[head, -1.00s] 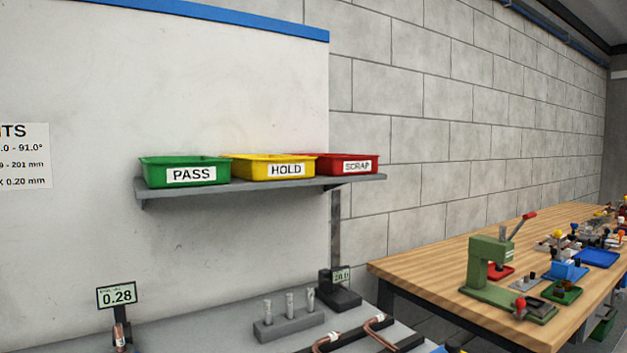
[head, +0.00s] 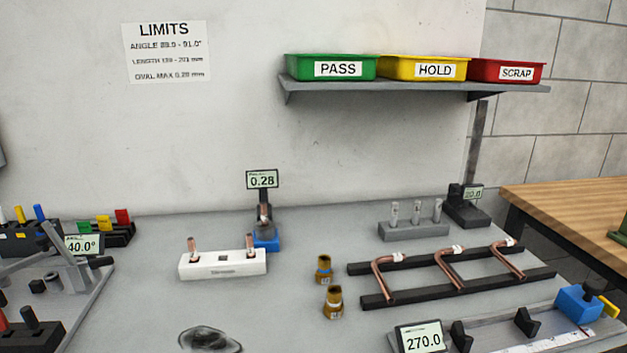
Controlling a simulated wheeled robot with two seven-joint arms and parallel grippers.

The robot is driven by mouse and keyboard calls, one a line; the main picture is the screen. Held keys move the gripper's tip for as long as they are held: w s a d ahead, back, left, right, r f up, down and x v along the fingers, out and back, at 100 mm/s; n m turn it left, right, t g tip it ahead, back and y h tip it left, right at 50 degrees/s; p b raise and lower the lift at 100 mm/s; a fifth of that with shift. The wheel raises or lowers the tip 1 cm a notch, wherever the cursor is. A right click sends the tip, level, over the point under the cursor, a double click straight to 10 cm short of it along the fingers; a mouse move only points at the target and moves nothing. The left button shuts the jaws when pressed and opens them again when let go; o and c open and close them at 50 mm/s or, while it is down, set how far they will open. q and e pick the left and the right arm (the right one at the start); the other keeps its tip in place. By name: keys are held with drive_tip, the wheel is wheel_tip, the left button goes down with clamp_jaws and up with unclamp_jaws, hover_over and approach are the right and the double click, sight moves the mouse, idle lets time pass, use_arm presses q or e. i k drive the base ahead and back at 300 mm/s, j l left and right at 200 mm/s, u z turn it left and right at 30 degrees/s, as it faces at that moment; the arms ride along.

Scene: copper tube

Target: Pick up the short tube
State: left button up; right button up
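No part labelled as the short tube can be told for sure. Three bent copper tubes with white tags lie across two dark rails: a left one (head: 384,279), a middle one (head: 456,271) and a right one (head: 512,261). A white block (head: 223,265) has a copper end (head: 193,247) and another copper end (head: 250,244) standing up from it. A small copper piece (head: 264,213) shows at the gauge reading 0.28 (head: 262,180). Neither of my grippers is in view.
A length gauge (head: 524,335) reading 270.0 lies at the front right. Two brass fittings (head: 324,270) stand mid-bench. An angle fixture (head: 70,265) is at left. Green, yellow and red bins (head: 508,72) sit on a wall shelf. A dark coil (head: 209,340) lies in front.

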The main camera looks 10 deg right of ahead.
sight(264, 214)
drive_tip(key=l+z, duration=0.1)
drive_tip(key=l, duration=1.25)
